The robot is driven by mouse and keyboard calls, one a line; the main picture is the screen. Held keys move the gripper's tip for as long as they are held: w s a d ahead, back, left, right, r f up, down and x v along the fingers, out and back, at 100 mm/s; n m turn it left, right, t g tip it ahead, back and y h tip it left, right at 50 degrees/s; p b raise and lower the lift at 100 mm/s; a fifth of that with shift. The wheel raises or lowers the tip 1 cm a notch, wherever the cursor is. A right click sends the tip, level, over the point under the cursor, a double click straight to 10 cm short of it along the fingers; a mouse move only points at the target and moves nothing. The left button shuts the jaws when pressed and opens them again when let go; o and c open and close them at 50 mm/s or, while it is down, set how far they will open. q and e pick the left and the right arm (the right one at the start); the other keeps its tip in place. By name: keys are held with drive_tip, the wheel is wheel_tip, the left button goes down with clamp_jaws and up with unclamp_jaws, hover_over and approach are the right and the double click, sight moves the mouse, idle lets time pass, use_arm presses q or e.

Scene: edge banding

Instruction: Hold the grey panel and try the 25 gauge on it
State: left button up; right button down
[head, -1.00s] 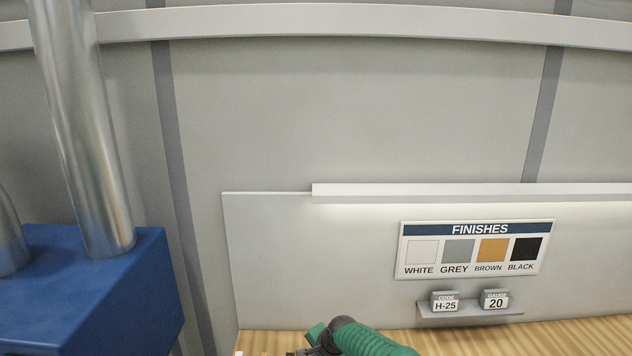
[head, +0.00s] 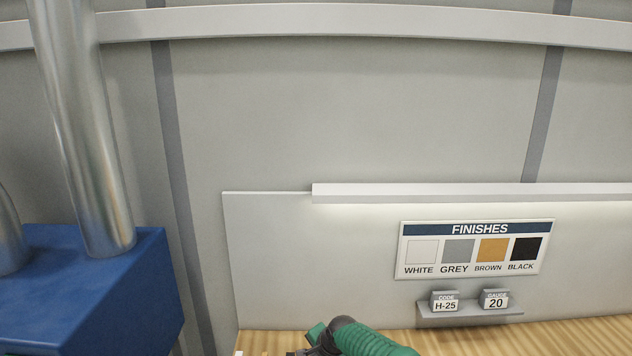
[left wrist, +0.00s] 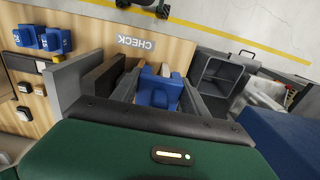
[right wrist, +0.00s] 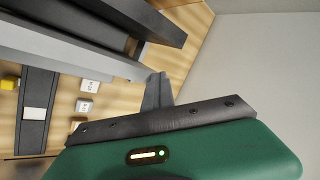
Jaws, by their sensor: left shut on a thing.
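In the left wrist view my left gripper (left wrist: 158,98) is shut on a blue gauge block (left wrist: 159,84); its number cannot be read. A grey panel (left wrist: 72,82) stands on edge to the left of that gripper, with a brown panel (left wrist: 104,76) between them. In the right wrist view my right gripper (right wrist: 158,78) has its fingers close together. Its fingertips are at the end of a long light grey piece (right wrist: 75,52), with no clear grip on it. In the head view only a green arm part shows at the bottom; the grippers are hidden.
Two blue gauges (left wrist: 39,39) stand left of the CHECK label (left wrist: 136,42). A grey bin (left wrist: 218,78) is to the right. The FINISHES sign (head: 475,249) hangs above a small shelf (head: 470,310) with H-25 and 20 blocks. A blue machine (head: 90,290) is at left.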

use_arm(q)
drive_tip(key=w+d+r+m, duration=0.3)
drive_tip(key=w+d+r, duration=0.2)
drive_tip(key=d, duration=0.4)
drive_tip(key=w+d+r+m, duration=0.3)
drive_tip(key=w+d+r, duration=0.1)
drive_tip(key=d, duration=0.5)
drive_tip(key=shift+w+d+r, duration=0.25)
drive_tip(key=shift+w+r, duration=0.15)
drive_tip(key=shift+w, duration=0.5)
drive_tip(key=shift+d, duration=0.2)
drive_tip(key=shift+w+d+f+n, duration=0.15)
drive_tip(key=shift+f+n, duration=0.85)
drive_tip(key=shift+f, duration=0.75)
drive_tip(key=shift+w+d+f+n, duration=0.1)
drive_tip(key=shift+d+f+n, duration=0.1)
drive_tip(key=shift+f+n, duration=1.2)
drive_tip(key=shift+w+d+f+n, duration=0.15)
drive_tip(key=shift+f+n, duration=0.45)
drive_tip(key=shift+f, duration=1.55)
